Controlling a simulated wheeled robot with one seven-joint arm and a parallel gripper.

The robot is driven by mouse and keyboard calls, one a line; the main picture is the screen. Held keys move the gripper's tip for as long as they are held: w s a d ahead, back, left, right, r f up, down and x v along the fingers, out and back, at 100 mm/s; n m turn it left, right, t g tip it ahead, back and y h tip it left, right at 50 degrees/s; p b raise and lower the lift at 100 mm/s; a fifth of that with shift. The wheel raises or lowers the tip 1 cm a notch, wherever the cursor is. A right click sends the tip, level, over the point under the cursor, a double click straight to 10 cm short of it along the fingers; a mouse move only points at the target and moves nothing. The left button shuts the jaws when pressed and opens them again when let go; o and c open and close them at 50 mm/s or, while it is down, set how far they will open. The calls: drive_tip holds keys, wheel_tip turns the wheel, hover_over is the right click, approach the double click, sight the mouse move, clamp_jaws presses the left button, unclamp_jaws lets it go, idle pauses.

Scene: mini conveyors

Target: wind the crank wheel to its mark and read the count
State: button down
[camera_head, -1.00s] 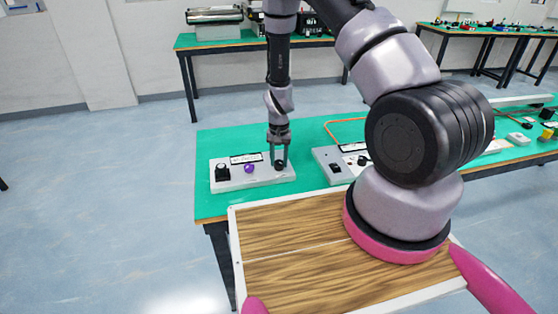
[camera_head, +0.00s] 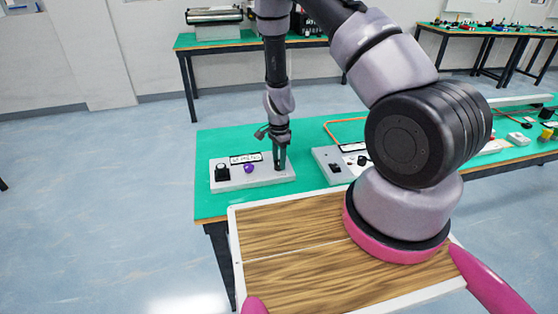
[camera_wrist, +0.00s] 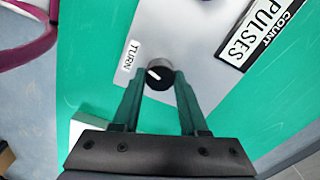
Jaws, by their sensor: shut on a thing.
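A black crank knob (camera_wrist: 159,73) with a white pointer line sits on a light grey panel (camera_wrist: 190,35) beside a "TURN" label (camera_wrist: 130,60). My gripper (camera_wrist: 154,80) is shut on the knob, one finger on each side. In the head view my gripper (camera_head: 281,167) points down at the right end of the panel (camera_head: 240,183) and hides the knob. A "COUNT PULSES" label (camera_wrist: 265,30) lies on the panel. The pointer aims toward the upper left in the wrist view. I cannot make out any mark or count reading.
A second grey panel (camera_head: 328,162) stands to the right on the green table (camera_head: 212,145). My wooden tray (camera_head: 290,240) is in front.

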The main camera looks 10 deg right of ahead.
drive_tip(key=shift+w+m, duration=0.1)
drive_tip(key=shift+m, duration=0.4)
drive_tip(key=shift+c, duration=2.2)
unclamp_jaws()
wheel_tip(320, 180, up, 11)
